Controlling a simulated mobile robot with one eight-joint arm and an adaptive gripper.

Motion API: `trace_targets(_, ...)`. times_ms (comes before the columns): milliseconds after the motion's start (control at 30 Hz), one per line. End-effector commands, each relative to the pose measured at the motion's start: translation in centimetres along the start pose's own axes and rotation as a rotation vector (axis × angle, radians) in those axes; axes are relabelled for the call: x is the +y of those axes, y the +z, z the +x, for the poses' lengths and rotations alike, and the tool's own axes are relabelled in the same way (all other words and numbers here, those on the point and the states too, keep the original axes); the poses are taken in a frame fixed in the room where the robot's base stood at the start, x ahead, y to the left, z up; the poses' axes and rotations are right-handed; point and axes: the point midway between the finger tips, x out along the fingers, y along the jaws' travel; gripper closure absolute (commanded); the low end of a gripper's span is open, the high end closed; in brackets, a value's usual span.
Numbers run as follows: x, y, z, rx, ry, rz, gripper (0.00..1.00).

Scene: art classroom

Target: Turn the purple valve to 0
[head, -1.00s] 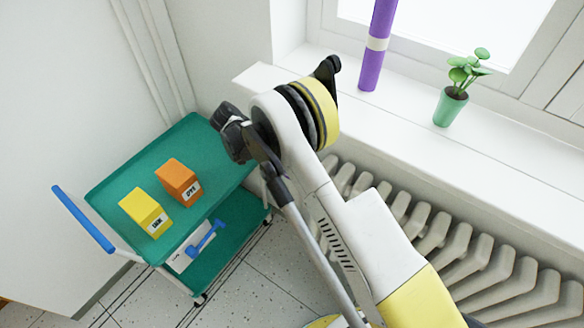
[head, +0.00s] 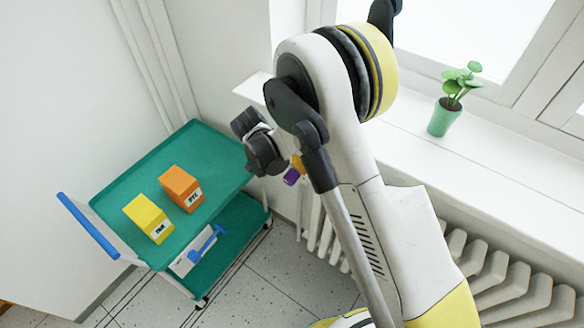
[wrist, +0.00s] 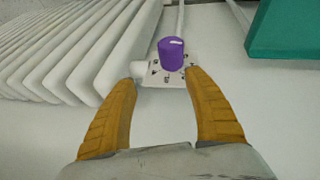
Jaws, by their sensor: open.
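The purple valve (wrist: 171,54) is a short round knob with a white mark on top, standing on a pale dial plate (wrist: 165,77) beside the radiator. The plate carries small dark marks that I cannot read. The valve also shows small beside my arm in the head view (head: 291,178). My gripper (wrist: 160,80) is open, its two orange fingers pointing toward the valve. The fingertips lie on either side of the plate in the picture, short of the knob, with nothing between them gripped. In the head view most of my gripper is hidden behind my arm.
The white radiator (wrist: 75,50) runs beside the valve. A green trolley (head: 150,172) with a yellow box (head: 148,217), an orange box (head: 181,187) and a blue tool (head: 207,243) stands left. A plant (head: 447,112) is on the windowsill (head: 500,160).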

Motion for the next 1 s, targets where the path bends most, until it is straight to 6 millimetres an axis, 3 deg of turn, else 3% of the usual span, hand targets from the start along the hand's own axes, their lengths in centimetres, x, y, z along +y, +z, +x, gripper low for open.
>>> trace_targets(133,0.9,1.4,-2.1,-0.011,-0.223,0.105,0.39)
trace_targets(267,0.9,1.9,-2.3,-0.015,-0.300,0.148,0.39)
trace_targets(700,-1.6,2.0,5.5,-0.015,-0.302,0.149,0.39)
trace_targets(1000,-2.3,1.9,7.7,-0.015,-0.301,0.147,0.39)
